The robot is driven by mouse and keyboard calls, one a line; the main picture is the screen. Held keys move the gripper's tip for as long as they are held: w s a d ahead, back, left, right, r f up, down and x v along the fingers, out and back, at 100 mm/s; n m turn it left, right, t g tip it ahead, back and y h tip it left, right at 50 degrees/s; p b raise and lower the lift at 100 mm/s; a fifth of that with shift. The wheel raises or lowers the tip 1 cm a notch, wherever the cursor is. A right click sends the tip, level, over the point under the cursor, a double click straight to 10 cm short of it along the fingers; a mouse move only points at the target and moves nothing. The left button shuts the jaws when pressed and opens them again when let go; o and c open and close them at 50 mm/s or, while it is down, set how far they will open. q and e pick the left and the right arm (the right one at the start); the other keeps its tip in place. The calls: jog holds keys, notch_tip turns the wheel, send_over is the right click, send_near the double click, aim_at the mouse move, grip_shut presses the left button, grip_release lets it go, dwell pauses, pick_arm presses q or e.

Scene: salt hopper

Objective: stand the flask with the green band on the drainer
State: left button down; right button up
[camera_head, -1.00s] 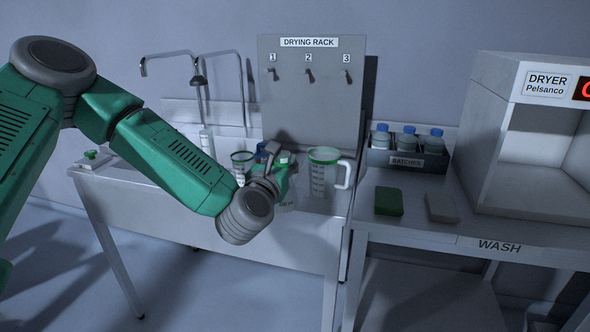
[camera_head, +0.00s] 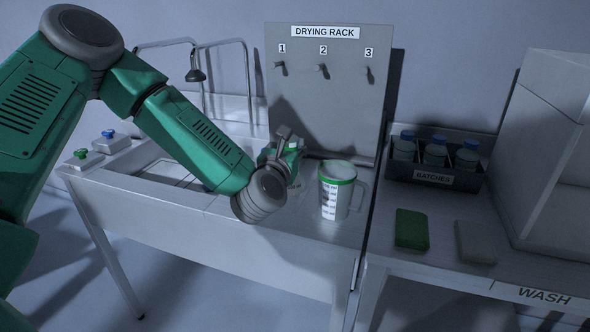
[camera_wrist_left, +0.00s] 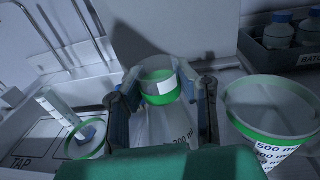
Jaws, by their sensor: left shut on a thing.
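The flask with the green band (camera_wrist_left: 158,84) is clear glass with a conical body and volume marks. In the left wrist view its neck and green band are between my left gripper's two fingers (camera_wrist_left: 162,98). The fingers are shut on it. In the head view my left gripper (camera_head: 284,150) is over the sink unit, in front of the drying rack board (camera_head: 330,110), and mostly hides the flask. I cannot tell whether the flask's base touches the surface. No separate drainer can be made out with certainty. My right gripper is not in view.
A green-rimmed measuring jug (camera_head: 337,190) stands close right of the flask. In the left wrist view another green-rimmed vessel (camera_wrist_left: 85,138) stands to the left. A bottle crate (camera_head: 432,177), a green block (camera_head: 411,229) and a grey block (camera_head: 474,241) lie farther right.

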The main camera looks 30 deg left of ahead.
pick_arm(q)
jog(key=shift+w+a+f, duration=0.1)
jog(key=shift+a+f, duration=0.05)
jog(key=shift+f, duration=0.35)
jog(key=shift+w+a+f, duration=0.1)
jog(key=shift+a+f, duration=0.05)
jog(key=shift+f, duration=0.35)
jog(key=f, duration=0.3)
jog(key=shift+s+a+f, duration=0.1)
jog(key=shift+a+f, duration=0.05)
jog(key=shift+a, duration=0.15)
jog(key=shift+d+f, duration=0.1)
jog(key=shift+f, duration=0.15)
jog(key=shift+d, duration=0.35)
jog(key=c, duration=1.3)
grip_release()
jog(key=shift+o, duration=0.2)
jog(key=shift+a, duration=0.2)
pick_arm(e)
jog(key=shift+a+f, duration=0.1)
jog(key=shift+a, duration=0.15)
pick_arm(q)
jog(key=shift+a, duration=0.1)
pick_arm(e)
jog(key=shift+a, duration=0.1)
